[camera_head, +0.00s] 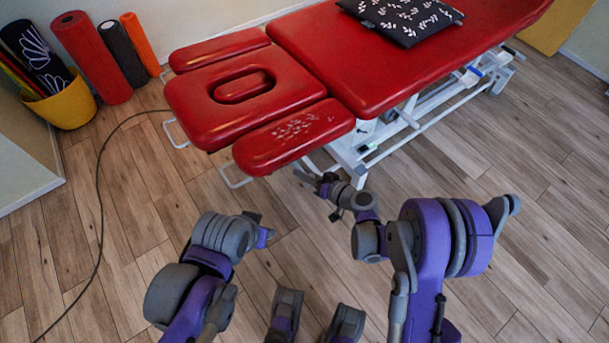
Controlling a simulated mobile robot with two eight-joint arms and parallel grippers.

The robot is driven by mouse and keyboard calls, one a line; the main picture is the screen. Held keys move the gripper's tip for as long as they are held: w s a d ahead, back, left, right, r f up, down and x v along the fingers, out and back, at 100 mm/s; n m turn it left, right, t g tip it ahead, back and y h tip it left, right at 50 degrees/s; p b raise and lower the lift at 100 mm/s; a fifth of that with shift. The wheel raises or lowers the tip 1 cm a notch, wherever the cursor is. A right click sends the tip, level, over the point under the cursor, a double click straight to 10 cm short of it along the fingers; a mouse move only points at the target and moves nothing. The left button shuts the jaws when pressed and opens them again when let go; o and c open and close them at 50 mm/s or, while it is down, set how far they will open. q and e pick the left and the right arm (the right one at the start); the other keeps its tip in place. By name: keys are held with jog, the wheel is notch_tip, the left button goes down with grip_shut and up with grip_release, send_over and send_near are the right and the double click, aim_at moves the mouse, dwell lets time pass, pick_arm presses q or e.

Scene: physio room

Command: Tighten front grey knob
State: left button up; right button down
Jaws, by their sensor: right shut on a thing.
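The red treatment table (370,60) has a headrest with an oval face hole and an armrest on each side. My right gripper (308,178) is just below the near armrest (295,135), beside the white frame. It is shut on the front grey knob, which is small and mostly hidden by the fingers. I cannot tell how far the knob is turned. My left gripper (265,228) is short of the table, over the floor, apart from everything. Its fingers are too small and turned away to tell if they are open.
White metal loops (235,178) stick out under the headrest end. The white base frame (385,140) stands right of my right gripper. A dark cable (98,190) runs over the wood floor at left. A yellow basket (65,103) and rolled mats (92,57) stand by the wall. A dark patterned cushion (402,18) lies on the table.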

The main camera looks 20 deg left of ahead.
jog(key=m+y+b, duration=0.1)
jog(key=m+b, duration=0.1)
jog(key=m+g+y+b, duration=0.1)
jog(key=m+b, duration=0.1)
jog(key=m+y+b, duration=0.1)
jog(key=m+b, duration=0.1)
jog(key=shift+f+g, duration=0.3)
jog(key=shift+m+y+b, duration=0.6)
jog(key=shift+m+b, duration=0.45)
jog(key=shift+m, duration=0.05)
pick_arm(q)
notch_tip(320, 180, down, 12)
jog(key=w+b, duration=0.1)
jog(key=shift+r, duration=0.15)
pick_arm(e)
jog(key=shift+r+m+y, duration=0.15)
jog(key=shift+m+y, duration=0.15)
jog(key=shift+m, duration=0.7)
pick_arm(q)
jog(key=shift+w+b, duration=0.1)
jog(key=shift+b, duration=0.2)
pick_arm(e)
jog(key=c, duration=0.8)
grip_release()
pick_arm(q)
jog(key=shift+r+p, duration=0.55)
jog(key=shift+p, duration=0.1)
pick_arm(e)
jog(key=v, duration=1.1)
